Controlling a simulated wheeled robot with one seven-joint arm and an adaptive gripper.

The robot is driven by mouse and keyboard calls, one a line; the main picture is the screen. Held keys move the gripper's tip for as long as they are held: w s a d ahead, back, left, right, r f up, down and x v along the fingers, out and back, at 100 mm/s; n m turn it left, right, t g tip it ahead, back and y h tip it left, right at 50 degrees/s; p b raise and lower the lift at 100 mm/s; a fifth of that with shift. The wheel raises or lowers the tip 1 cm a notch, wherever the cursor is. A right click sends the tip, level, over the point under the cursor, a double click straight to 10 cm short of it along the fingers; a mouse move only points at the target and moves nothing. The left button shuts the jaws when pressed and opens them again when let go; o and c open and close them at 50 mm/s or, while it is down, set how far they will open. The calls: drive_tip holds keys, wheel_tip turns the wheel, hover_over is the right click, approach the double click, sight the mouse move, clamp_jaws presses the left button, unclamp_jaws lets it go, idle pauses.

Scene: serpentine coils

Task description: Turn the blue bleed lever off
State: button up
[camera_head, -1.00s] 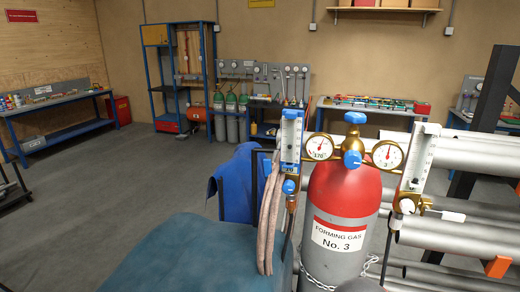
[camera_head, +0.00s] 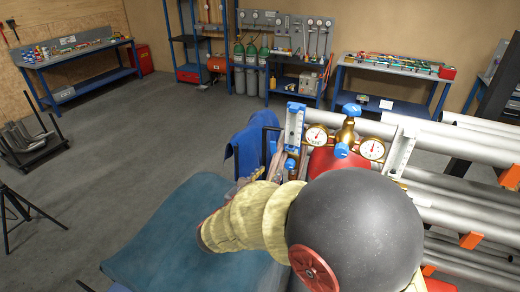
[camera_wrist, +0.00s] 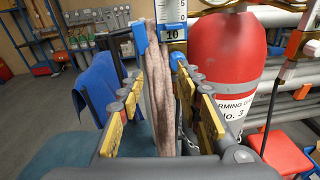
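My gripper (camera_wrist: 160,95) is open in the wrist view, its yellow-padded fingers spread either side of a pinkish hose (camera_wrist: 158,65). I cannot tell whether they touch it. A blue lever-like piece (camera_wrist: 139,38) shows just beyond the fingers, left of the flowmeter scale (camera_wrist: 172,10); I cannot tell whether it is the bleed lever. In the head view, a blue fitting (camera_head: 290,164) sits under the left flowmeter (camera_head: 294,125). Blue knobs (camera_head: 351,110) are on the brass regulator between two gauges. My arm hides the gripper in the head view.
The red-topped forming gas cylinder (camera_wrist: 228,60) stands right of the fingers. A blue cloth (camera_wrist: 97,88) hangs at left. Metal pipes (camera_head: 465,185) lie on a rack at right. A teal-covered surface (camera_head: 165,235) is in front; the floor (camera_head: 130,140) at left is largely clear.

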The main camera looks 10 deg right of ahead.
sight(273, 148)
drive_tip(key=w+d+r+n, duration=0.1)
drive_tip(key=w, duration=0.1)
drive_tip(key=w+d+r+t, duration=0.1)
drive_tip(key=w, duration=0.2)
drive_tip(key=w+d+r+n+p, duration=0.1)
drive_tip(key=w, duration=0.1)
drive_tip(key=shift+w+r+n+t, duration=0.3)
drive_tip(key=shift+w+t, duration=0.1)
drive_tip(key=c, duration=0.4)
clamp_jaws()
idle(0.4)
